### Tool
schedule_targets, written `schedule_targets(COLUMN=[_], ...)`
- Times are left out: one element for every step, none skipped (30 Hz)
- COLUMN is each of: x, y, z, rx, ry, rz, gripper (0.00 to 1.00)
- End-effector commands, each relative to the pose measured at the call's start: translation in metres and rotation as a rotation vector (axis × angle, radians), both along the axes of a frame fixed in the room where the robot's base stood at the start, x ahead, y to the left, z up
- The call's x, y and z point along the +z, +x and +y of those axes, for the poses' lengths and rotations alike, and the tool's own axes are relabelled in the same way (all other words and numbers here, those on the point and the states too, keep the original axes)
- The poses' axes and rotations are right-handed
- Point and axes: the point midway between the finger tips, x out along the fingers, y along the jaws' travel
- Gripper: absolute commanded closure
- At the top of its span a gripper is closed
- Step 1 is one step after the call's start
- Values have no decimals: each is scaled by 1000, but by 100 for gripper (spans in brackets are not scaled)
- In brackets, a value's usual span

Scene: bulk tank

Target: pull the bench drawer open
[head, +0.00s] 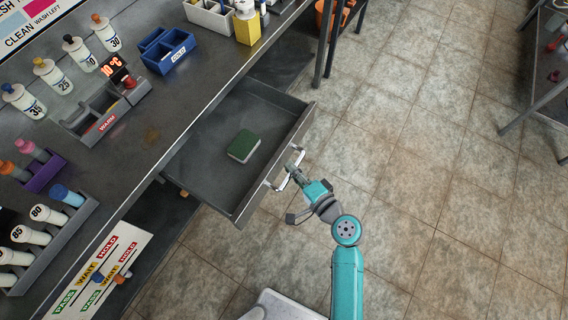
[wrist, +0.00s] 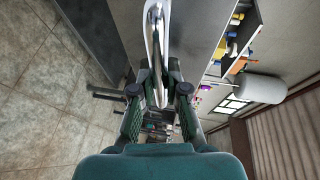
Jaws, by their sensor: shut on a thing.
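The bench drawer (head: 205,160) stands pulled out from under the dark bench top in the head view, its inside showing. A green sponge-like block (head: 244,146) lies in it. A pale bar handle (head: 279,184) is on its front. My gripper (head: 295,172) is at the handle, shut on it. In the wrist view the handle (wrist: 154,40) runs up between the two fingers of my gripper (wrist: 158,88). The drawer front (wrist: 192,30) fills the upper middle there. The fingers partly hide the handle.
The bench top (head: 165,120) carries numbered bottles (head: 53,76), a blue box (head: 167,50) and a grey WARM rack (head: 105,108). Tiled floor (head: 420,130) is clear right of the drawer. Another table (head: 545,90) stands at the far right.

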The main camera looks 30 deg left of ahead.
Motion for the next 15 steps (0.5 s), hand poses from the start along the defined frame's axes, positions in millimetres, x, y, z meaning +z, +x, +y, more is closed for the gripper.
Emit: schedule_targets(x=[-1,-1,-1,-1,-1,-1,-1,-1,-1,-1,-1,-1,-1,-1,-1], y=[0,0,0,0,0,0,0,0,0,0,0,0,0,0,0], z=[-2,-3,-3,-4,-4,-4,-4,-4,-4,-4,-4,-4,-4,-4,-4], rx=[-1,-1,-1,-1,-1,-1,-1,0,0,0,0,-1,-1,0,0], ry=[0,0,0,0,0,0,0,0,0,0,0,0,-1,-1,-1], rz=[1,1,1,1,1,1,1,1,1,1,1,1,0,0,0], gripper=[100,100,100,100,100,100,100,100,100,100,100,100,100,80,70])
